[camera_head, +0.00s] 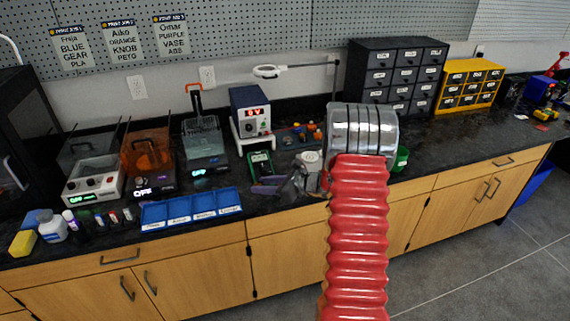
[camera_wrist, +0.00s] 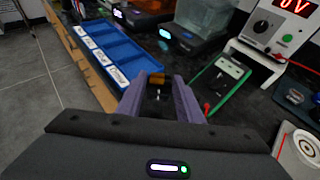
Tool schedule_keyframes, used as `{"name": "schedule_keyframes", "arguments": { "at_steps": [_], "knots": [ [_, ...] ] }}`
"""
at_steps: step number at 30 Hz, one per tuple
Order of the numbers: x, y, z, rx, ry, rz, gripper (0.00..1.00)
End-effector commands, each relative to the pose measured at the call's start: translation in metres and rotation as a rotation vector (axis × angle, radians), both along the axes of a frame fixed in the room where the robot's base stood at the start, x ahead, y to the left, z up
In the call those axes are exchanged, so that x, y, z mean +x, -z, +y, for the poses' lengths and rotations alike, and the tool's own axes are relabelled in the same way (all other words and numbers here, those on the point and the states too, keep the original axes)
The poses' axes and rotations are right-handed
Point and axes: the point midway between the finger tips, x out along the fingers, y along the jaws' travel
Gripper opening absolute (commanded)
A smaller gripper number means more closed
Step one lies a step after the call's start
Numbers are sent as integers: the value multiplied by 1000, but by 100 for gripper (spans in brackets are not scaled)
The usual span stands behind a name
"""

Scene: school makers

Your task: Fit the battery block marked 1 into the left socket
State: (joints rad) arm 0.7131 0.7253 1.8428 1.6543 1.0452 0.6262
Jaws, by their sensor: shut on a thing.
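My gripper (camera_wrist: 160,90) has purple fingers, shut on a small block (camera_wrist: 157,78) that shows an orange-brown end between the fingertips. I take it for the battery block; its mark cannot be read. In the head view my gripper (camera_head: 268,187) is low over the black bench, right of the blue tray and just in front of a green-framed meter; the block is not clear there. In the wrist view the green-framed meter (camera_wrist: 222,85) lies right of the fingers, with a red piece near its lower end. I cannot make out the left socket in either view.
The blue compartment tray (camera_head: 190,212) lies along the front edge, left of my gripper. A power supply (camera_head: 251,118) with a red 0 V display stands behind. Covered machines (camera_head: 148,160) stand to the left. Small orange-topped parts (camera_head: 313,130) lie behind my arm.

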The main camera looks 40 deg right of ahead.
Motion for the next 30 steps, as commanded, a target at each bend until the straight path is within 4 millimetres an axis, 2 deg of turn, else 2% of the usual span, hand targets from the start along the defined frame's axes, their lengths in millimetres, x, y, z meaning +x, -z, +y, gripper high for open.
{"name": "schedule_keyframes", "arguments": {
  "at_steps": [1,3,12,15,18,22,30],
  "knots": [
    [-5,4,22,2,-40,1,10],
    [-13,10,50,2,-95,2,10],
    [-57,27,167,2,-316,2,10],
    [-71,30,202,1,-381,0,10],
    [-83,33,228,1,-427,0,10],
    [-91,34,245,0,-458,-1,10],
    [-93,34,247,-1,-463,-1,10]
  ]
}}
